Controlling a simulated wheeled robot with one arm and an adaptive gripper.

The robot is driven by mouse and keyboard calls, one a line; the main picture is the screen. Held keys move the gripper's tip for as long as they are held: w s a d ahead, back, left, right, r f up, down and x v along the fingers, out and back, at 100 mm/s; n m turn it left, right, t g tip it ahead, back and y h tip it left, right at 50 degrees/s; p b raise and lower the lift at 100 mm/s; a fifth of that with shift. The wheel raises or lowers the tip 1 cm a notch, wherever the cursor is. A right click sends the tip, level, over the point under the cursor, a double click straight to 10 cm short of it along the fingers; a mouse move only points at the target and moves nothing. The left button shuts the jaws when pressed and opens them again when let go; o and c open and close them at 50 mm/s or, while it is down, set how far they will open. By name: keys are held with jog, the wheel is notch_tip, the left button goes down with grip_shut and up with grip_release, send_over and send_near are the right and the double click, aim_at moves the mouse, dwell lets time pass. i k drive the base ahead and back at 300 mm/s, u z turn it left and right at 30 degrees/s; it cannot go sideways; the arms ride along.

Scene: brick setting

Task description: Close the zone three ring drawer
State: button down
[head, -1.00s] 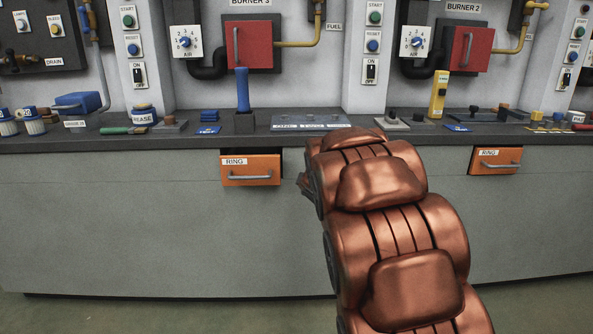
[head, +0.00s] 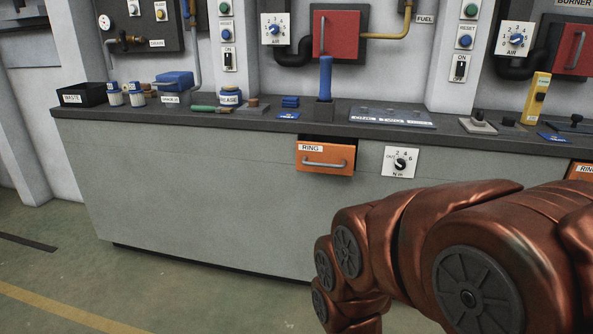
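An orange drawer front (head: 325,158) labelled RING, with a grey bar handle (head: 325,163), is in the head view below the counter. It stands out from the grey cabinet front, with a dark gap along its top and right side, so it is open by some amount. It sits below the red burner box (head: 337,33), which carried the BURNER 3 sign in the earlier frame. My copper arm reaches in from the right and bends down to the lower middle, below and right of the drawer. My gripper does not show.
A second orange drawer (head: 583,172) is cut off at the right edge. A dial plate (head: 400,162) is on the cabinet right of the first drawer. The dark counter (head: 190,113) holds several small items. Open floor (head: 60,260) lies at the left.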

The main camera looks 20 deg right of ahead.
aim_at(331, 154)
jog(key=u, duration=1.5)
jog(key=i, duration=0.85)
jog(key=z, duration=0.9)
